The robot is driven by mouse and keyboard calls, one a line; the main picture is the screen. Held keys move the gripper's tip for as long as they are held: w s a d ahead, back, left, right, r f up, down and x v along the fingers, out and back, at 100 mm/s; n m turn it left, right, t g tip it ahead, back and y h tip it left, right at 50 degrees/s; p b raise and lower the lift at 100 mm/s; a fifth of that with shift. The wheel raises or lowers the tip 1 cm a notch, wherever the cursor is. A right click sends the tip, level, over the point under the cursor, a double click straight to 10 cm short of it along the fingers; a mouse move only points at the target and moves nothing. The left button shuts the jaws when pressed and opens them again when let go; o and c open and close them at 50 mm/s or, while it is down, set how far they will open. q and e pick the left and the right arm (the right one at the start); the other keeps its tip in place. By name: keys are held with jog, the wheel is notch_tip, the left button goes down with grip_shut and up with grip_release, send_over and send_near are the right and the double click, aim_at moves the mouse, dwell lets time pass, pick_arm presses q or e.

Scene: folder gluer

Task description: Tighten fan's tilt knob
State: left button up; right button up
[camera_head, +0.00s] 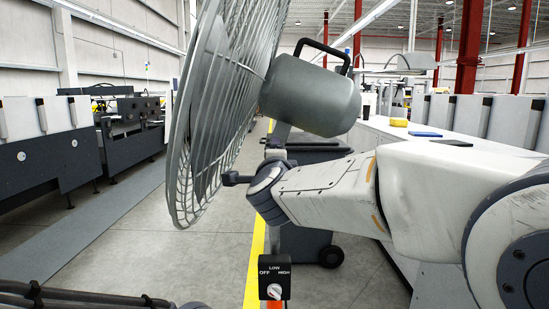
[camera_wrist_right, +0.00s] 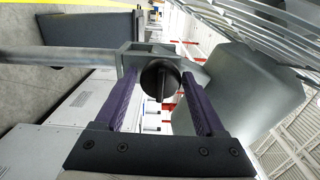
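The grey fan stands in the middle of the head view, with its wire cage (camera_head: 215,110) on the left and its rounded motor housing (camera_head: 310,95) on the right. My right arm reaches in from the right below the housing; its fingers are hidden there. In the right wrist view, the black round tilt knob (camera_wrist_right: 160,78) with a raised bar sits in front of a grey bracket (camera_wrist_right: 137,62). My right gripper (camera_wrist_right: 161,85) is open, its purple fingers on either side of the knob. I cannot tell whether they touch it. My left gripper is not in view.
A black switch box (camera_head: 273,278) marked OFF, LOW and HIGH is low in front. A dark wheeled cart (camera_head: 305,240) stands behind my arm. A white counter (camera_head: 440,145) runs along the right. Dark machines (camera_head: 50,155) line the left. Floor between is clear.

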jog(key=shift+s, duration=0.1)
jog(key=s, duration=1)
jog(key=shift+s, duration=0.15)
